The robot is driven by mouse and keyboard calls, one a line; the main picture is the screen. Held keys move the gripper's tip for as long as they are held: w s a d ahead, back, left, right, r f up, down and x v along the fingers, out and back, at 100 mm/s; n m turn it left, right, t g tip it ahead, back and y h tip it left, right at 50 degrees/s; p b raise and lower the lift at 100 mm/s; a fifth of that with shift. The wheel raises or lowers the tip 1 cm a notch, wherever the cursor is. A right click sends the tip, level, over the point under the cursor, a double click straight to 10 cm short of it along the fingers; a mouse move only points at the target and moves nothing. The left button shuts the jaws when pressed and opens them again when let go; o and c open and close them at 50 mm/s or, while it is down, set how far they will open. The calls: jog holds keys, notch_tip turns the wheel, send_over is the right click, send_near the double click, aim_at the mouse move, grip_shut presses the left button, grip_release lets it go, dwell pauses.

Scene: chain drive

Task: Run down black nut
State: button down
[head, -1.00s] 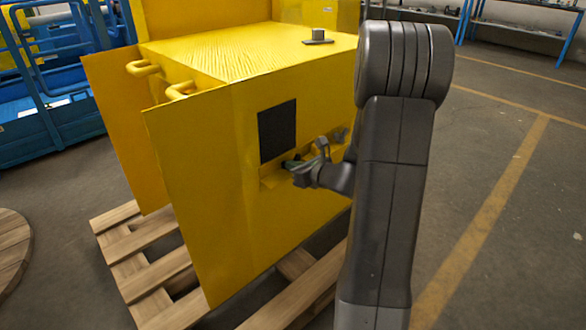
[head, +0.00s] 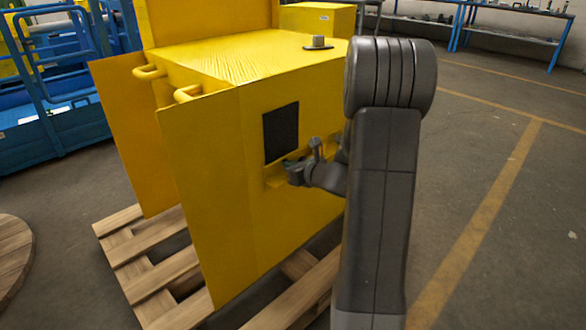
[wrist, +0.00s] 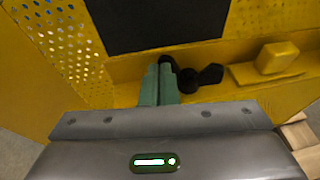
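My gripper (wrist: 161,84) shows in the wrist view as two green fingers close together. A black nut (wrist: 170,64) shows at their tips, mostly hidden by them, and the fingers look shut on it. Right beside the fingers is a dark round part (wrist: 188,82), with another dark part (wrist: 211,74) to its right. Both are in front of the yellow housing's ledge. In the head view my gripper (head: 290,171) is at the yellow housing's front face (head: 225,190), below a black square panel (head: 281,132). The fingertips and nut are too small there to make out.
A yellow block (wrist: 277,57) sits on the ledge right of the dark parts. A perforated yellow panel (wrist: 65,40) is at the left. The housing stands on a wooden pallet (head: 165,270). Open floor (head: 500,210) lies to the right.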

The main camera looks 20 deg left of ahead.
jog(key=shift+a, duration=0.9)
dwell(0.4)
